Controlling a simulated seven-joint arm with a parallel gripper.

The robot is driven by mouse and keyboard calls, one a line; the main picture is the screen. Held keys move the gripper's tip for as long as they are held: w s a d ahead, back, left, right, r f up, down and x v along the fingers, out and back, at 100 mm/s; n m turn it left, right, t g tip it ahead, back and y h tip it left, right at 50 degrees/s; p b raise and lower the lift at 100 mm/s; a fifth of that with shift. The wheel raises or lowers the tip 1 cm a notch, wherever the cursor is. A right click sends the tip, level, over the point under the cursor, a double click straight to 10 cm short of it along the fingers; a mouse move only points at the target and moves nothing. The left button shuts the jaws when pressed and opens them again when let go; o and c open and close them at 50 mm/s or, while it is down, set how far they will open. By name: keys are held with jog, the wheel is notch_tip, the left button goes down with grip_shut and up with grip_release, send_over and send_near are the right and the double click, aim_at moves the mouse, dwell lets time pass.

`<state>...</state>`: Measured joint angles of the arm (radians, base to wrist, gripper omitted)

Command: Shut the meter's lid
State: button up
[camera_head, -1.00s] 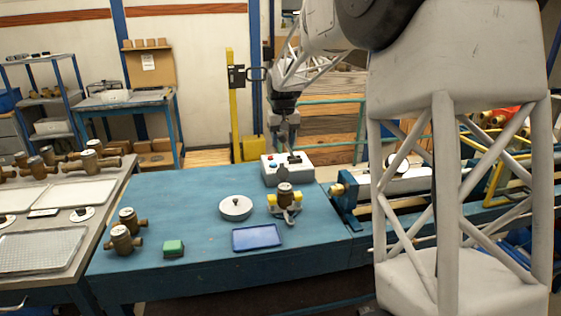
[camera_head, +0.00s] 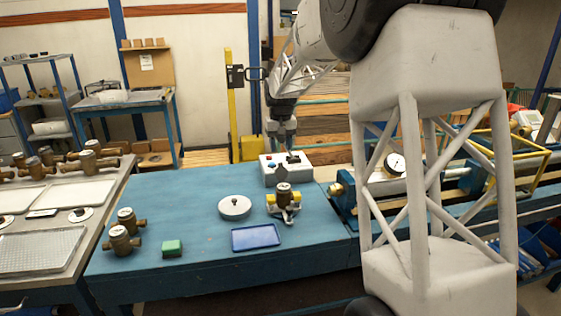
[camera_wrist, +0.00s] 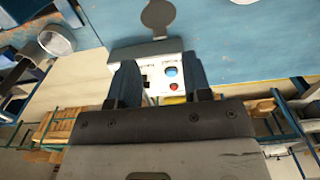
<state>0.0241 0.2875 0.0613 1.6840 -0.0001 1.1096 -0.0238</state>
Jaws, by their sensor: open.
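The brass meter (camera_head: 284,199) stands upright in a yellow-jawed holder on the blue table. My gripper (camera_head: 284,149) is open above the box, behind the meter. In the wrist view its fingers (camera_wrist: 157,78) straddle the box's face in the picture.
A round silver lidded dish (camera_head: 235,207), a blue tray (camera_head: 255,237), a green block (camera_head: 172,248) and two loose meters (camera_head: 120,242) are on the table. The box has blue and red buttons. A blue bench fixture (camera_head: 343,200) stands right. Bare tabletop lies left of the dish.

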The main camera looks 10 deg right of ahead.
aim_at(281, 171)
jog(key=shift+f, duration=3)
grip_shut()
